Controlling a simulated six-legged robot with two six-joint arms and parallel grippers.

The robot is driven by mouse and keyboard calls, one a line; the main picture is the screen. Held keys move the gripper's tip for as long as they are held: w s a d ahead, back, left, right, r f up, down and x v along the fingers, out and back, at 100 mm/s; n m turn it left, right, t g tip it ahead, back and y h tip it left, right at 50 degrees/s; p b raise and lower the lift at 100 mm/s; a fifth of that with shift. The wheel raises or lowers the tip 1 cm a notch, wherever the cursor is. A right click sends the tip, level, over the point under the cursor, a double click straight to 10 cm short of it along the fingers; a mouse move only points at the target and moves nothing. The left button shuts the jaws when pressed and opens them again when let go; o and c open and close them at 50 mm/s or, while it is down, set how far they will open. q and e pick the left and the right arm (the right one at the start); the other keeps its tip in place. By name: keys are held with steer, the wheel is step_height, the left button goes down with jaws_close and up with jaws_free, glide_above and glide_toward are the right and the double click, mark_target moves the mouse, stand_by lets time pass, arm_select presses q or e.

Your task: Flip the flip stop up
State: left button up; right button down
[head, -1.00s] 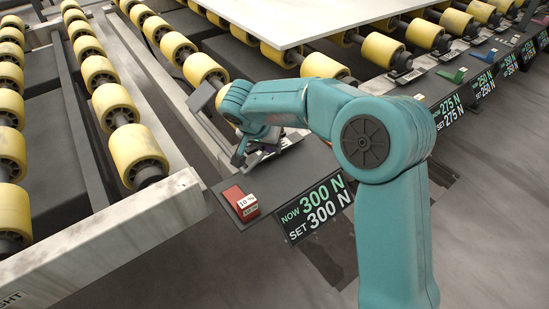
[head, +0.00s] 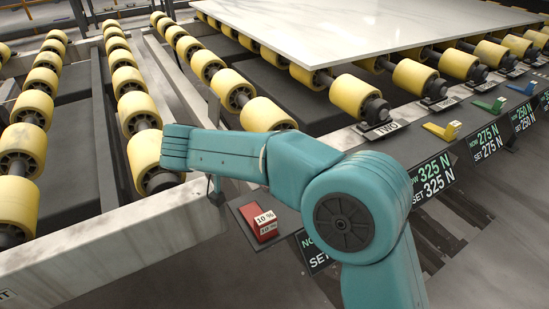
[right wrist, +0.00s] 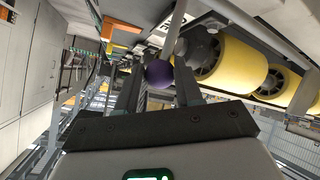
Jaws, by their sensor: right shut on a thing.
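In the right wrist view, a purple ball knob (right wrist: 158,74) sits at the end of a pale rod (right wrist: 175,28). My right gripper (right wrist: 159,66) is shut on the knob, with one dark finger on each side of it. In the head view my right arm reaches in from the lower right toward the frame rail. Its wrist hides most of the gripper and the knob there. My left gripper is in neither view.
Yellow rollers (head: 133,112) run in rows, and a white stone slab (head: 375,28) lies on those at the back right. Force displays (head: 433,180) line the rail at right. A metal beam (head: 95,240) runs at lower left.

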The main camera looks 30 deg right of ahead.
steer(key=shift+s+a+f, duration=0.1)
steer(key=shift+a+f, duration=0.15)
steer(key=shift+a, duration=0.25)
steer(key=shift+a+f, duration=0.25)
steer(key=shift+a, duration=0.25)
steer(key=c, duration=1.1)
jaws_free()
steer(key=shift+c, duration=0.2)
steer(key=o, duration=0.4)
steer(key=shift+f, duration=0.2)
steer(key=p+v, duration=0.4)
steer(key=v, duration=1.2)
steer(key=shift+a+r+p, duration=0.1)
steer(key=shift+r+p, duration=0.3)
